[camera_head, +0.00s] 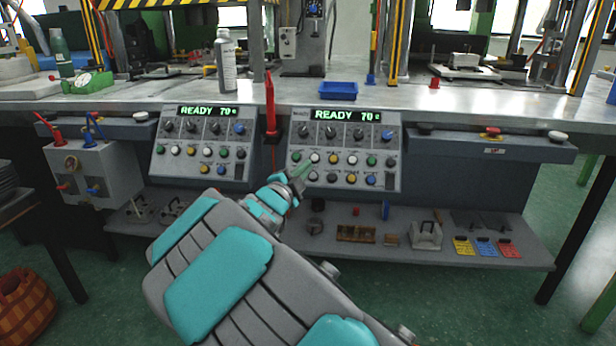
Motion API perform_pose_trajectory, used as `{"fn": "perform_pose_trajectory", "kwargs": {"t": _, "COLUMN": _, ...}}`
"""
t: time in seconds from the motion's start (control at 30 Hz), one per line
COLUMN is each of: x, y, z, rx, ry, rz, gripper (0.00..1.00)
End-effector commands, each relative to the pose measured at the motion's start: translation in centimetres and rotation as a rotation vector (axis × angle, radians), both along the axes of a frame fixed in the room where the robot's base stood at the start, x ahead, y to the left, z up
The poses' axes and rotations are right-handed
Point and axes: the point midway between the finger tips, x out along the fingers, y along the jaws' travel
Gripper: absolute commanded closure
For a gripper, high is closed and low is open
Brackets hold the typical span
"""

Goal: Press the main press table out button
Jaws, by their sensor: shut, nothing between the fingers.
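The right grey control panel (344,150) shows a green "READY 70" display, a row of dark knobs with one blue, and rows of green, white, yellow, black and blue buttons. The button labels are too small to read, so I cannot tell which one is the table out button. My gripper (304,171) is shut and empty, in front of this panel's lower left part. It hides some of the lower buttons there. I cannot tell whether its tip touches a button.
A similar control panel (201,147) stands to the left. A red lever (270,105) rises between the panels. A lower shelf (480,258) holds small parts and coloured cards. The metal worktop (480,97) carries a blue tray (338,91) and a grey bottle (226,62).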

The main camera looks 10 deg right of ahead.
Motion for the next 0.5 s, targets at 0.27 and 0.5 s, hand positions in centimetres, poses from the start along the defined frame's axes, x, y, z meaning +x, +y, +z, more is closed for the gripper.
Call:
{"fn": "perform_pose_trajectory", "kwargs": {"t": 0.27, "x": 0.4, "y": -0.2, "z": -0.4, "rx": 0.0, "ry": 0.001, "rz": -0.001, "gripper": 1.0}}
{"fn": "perform_pose_trajectory", "kwargs": {"t": 0.5, "x": 2.4, "y": -0.8, "z": -2.3, "rx": -0.002, "ry": 0.005, "rz": 0.001, "gripper": 1.0}}
